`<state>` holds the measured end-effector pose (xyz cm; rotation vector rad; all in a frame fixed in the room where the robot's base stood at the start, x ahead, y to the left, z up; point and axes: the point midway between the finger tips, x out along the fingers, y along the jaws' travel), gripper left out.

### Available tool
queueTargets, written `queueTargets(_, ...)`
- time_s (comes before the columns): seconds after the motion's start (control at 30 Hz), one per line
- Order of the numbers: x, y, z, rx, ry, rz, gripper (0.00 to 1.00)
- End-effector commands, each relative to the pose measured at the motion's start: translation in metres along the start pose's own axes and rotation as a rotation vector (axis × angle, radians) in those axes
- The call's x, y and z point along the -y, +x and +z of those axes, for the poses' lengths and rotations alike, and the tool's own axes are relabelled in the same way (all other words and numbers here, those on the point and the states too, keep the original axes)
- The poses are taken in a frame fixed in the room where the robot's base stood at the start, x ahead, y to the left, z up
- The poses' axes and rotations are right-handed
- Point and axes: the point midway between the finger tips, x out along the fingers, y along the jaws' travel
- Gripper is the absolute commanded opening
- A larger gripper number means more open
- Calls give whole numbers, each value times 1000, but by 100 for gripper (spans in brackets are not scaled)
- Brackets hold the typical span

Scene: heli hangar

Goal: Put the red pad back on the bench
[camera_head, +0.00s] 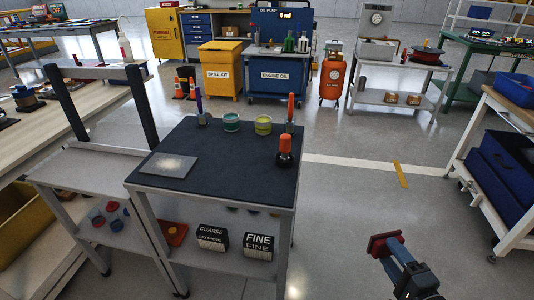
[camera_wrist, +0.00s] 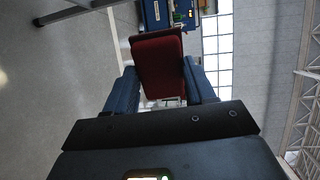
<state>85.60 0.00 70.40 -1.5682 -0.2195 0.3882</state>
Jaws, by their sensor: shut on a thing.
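The red pad (camera_head: 384,243) is a flat, dark red block held in my gripper (camera_head: 392,250) at the lower right of the head view. In the wrist view the pad (camera_wrist: 160,65) sits between the two blue fingers, which are shut on it. My gripper holds it over open floor, to the right of and apart from a dark-topped bench (camera_head: 226,160). That bench carries a grey plate, two small jars and several upright handled tools. A long wooden-topped bench (camera_head: 65,130) stands at the left.
An orange-handled tool (camera_head: 285,150) stands near the dark top's right edge. The lower shelf holds boxes marked COARSE (camera_head: 212,237) and FINE (camera_head: 258,245) and a red tray (camera_head: 174,233). A white rack with blue bins (camera_head: 500,165) is at the right. Floor between is clear.

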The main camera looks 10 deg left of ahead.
Motion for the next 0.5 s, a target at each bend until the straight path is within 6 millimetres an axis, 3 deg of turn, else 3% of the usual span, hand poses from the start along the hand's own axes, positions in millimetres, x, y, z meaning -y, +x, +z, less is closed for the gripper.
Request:
queueTargets(0.17,17,-2,18,108,-16,35,30)
queueTargets(0.5,20,-4,32,177,-25,60,30)
